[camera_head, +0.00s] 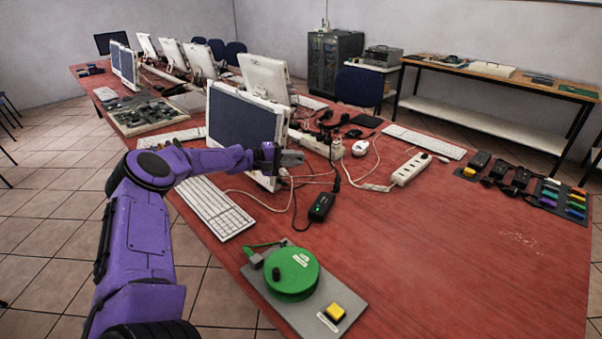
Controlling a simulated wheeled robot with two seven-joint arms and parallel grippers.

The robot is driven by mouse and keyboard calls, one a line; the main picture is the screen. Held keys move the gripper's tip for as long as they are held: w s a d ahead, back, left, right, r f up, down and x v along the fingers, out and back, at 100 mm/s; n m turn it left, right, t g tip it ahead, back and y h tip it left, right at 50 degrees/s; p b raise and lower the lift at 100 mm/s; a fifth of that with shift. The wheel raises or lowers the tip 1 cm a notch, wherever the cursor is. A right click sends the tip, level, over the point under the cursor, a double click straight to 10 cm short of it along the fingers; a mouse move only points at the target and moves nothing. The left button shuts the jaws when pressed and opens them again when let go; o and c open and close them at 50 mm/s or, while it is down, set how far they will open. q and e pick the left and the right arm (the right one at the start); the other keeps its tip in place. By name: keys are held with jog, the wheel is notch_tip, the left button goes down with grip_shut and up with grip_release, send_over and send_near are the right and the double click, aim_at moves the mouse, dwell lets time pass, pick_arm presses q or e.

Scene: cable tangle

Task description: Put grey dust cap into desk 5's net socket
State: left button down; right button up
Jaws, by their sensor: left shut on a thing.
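My left gripper (291,159) reaches in from the left, in front of the lower right part of the nearest monitor (240,124). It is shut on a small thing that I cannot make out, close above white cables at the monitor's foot. The grey dust cap cannot be told apart in this view. The net socket and any desk number are too small to tell; a white socket bar (312,143) runs along the middle of the red table (400,260), right of the gripper. My right gripper is not in view.
A black adapter (322,207) and tangled cables lie right of the gripper. A white power strip (411,169) lies further right. A keyboard (215,206) lies in front of the monitor. A green reel (291,271) sits on a grey board. The table's front right is clear.

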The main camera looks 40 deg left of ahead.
pick_arm(q)
jog(key=a+b, duration=0.3)
jog(key=a, duration=0.1)
jog(key=shift+w+a+b, duration=0.1)
jog(key=shift+a+b, duration=0.2)
jog(key=shift+b, duration=0.05)
jog(key=shift+r, duration=0.1)
dwell(0.7)
jog(key=shift+b, duration=0.3)
jog(key=shift+a+b, duration=1.05)
jog(key=shift+b, duration=0.9)
dwell(0.3)
